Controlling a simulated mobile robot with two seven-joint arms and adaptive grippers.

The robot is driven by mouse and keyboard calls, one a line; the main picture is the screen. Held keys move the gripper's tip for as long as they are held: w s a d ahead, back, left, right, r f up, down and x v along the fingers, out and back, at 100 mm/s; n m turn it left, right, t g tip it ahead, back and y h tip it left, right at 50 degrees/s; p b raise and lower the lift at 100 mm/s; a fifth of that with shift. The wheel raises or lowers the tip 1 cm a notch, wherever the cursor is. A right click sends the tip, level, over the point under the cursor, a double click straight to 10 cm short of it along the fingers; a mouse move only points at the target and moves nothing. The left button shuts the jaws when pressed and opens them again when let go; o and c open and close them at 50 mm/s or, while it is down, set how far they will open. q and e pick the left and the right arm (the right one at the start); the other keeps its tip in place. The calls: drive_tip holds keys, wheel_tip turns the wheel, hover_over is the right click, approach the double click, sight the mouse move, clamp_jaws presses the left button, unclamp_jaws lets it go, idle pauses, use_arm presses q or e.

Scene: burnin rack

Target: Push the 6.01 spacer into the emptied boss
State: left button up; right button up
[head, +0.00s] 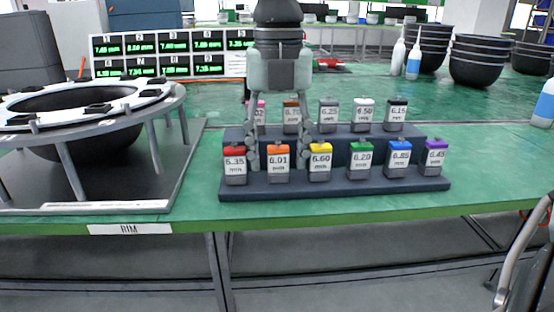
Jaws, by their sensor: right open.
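The 6.01 spacer (278,163) is a small block with an orange top and a white label. It stands upright in the front row of a dark stepped rack (335,190). My right gripper (279,160) comes down from above, open, with one finger on each side of the 6.01 spacer. I cannot tell whether the fingers touch it. A grey ring (60,118) on legs stands at the left with several black blocks on it. I cannot tell which boss is the emptied one. My left gripper is not in view.
The 6.35 (234,165) and 6.60 (320,162) spacers stand close on either side. More spacers stand in both rows. A display panel (165,55), black bowls (475,62) and bottles (414,57) are behind. The green bench is clear right of the rack.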

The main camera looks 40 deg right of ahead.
sight(278, 141)
drive_tip(key=shift+c, duration=0.6)
clamp_jaws()
drive_tip(key=shift+r, duration=0.1)
drive_tip(key=shift+r+p, duration=1.65)
drive_tip(key=shift+r, duration=1.3)
drive_tip(key=c, duration=0.5)
unclamp_jaws()
clamp_jaws()
